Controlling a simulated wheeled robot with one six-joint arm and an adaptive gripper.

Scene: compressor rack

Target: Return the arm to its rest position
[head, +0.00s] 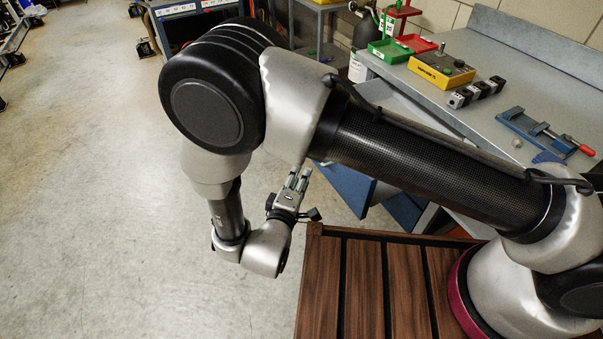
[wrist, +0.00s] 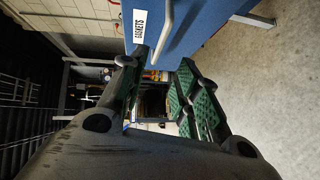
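My arm is folded over the wooden slatted deck in the head view, its elbow raised high at the upper middle. My gripper (head: 298,178) hangs beside the deck's corner, pointing up and away, and its two fingers stand slightly apart. In the wrist view my gripper (wrist: 157,75) shows its two fingers apart, with green pads on the right one and nothing held between them. The gripper touches nothing that I can see.
A grey workbench (head: 473,45) at the right carries a yellow box (head: 441,69), red and green trays, black blocks and a blue vise (head: 535,131). Blue drawers sit below it. Open concrete floor (head: 90,180) fills the left. A blue panel labelled GASKETS (wrist: 190,25) shows in the wrist view.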

